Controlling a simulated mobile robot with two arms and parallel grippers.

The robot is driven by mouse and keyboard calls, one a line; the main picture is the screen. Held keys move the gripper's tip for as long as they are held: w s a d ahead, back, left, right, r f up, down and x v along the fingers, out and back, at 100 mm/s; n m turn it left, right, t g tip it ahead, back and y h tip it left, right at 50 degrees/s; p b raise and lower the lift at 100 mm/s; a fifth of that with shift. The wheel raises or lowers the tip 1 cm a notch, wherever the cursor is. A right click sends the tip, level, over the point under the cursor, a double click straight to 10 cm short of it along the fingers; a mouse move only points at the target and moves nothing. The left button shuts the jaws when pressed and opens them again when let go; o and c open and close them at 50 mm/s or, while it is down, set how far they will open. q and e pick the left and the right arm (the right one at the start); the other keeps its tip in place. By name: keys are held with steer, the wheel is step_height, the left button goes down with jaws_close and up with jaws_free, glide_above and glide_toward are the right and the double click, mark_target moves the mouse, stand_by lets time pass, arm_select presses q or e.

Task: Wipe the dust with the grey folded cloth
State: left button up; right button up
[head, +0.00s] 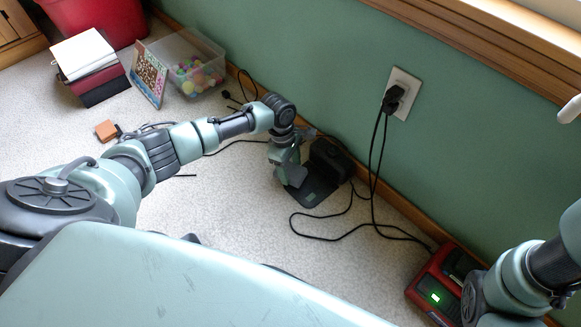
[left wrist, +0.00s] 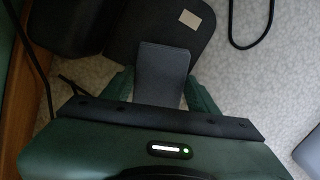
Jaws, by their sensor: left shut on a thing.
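My left gripper (head: 284,164) is low by the wall, over a black device with a flat base (head: 313,192) on the floor. In the left wrist view my left gripper (left wrist: 162,92) is shut on the grey folded cloth (left wrist: 162,72), a flat dark-grey rectangle sticking out past the fingers. The cloth (head: 296,175) overlaps the black base in the head view; I cannot tell whether it touches it. A small pale square patch (left wrist: 190,19) lies on the base beyond the cloth. I cannot make out dust for certain. My right gripper is out of view.
Black cables (head: 340,236) run from the wall outlet (head: 402,92) across the floor. A red charger (head: 437,290) stands at lower right. The green wall stands close behind the device.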

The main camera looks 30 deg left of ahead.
arm_select(q)
steer(key=shift+f, duration=1.15)
